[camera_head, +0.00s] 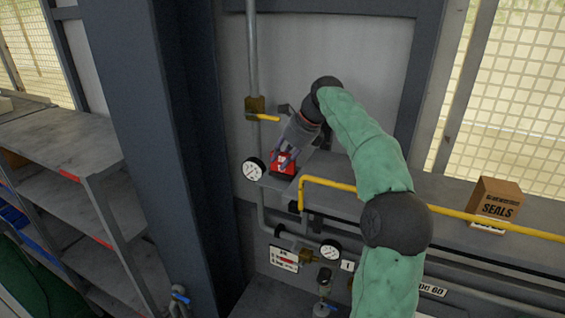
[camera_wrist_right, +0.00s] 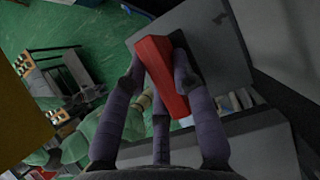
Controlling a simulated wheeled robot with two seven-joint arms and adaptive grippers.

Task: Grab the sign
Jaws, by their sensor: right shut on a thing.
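The sign (camera_head: 283,163) is small and red with a pale marking on its face. In the head view it is at the left end of the grey ledge, partly covered by my fingers. My right gripper (camera_head: 286,155) reaches down to it from above and is shut on it. In the right wrist view the sign (camera_wrist_right: 160,75) shows as a red bar between the dark fingers of my right gripper (camera_wrist_right: 158,72). I cannot tell whether the sign still touches the ledge. My left gripper is not in view.
A round gauge (camera_head: 253,169) is just left of the sign. A yellow pipe (camera_head: 340,185) runs in front of the ledge (camera_head: 450,192). A yellow-handled valve (camera_head: 257,108) is on the wall pipe above. A SEALS box (camera_head: 496,200) stands at the right.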

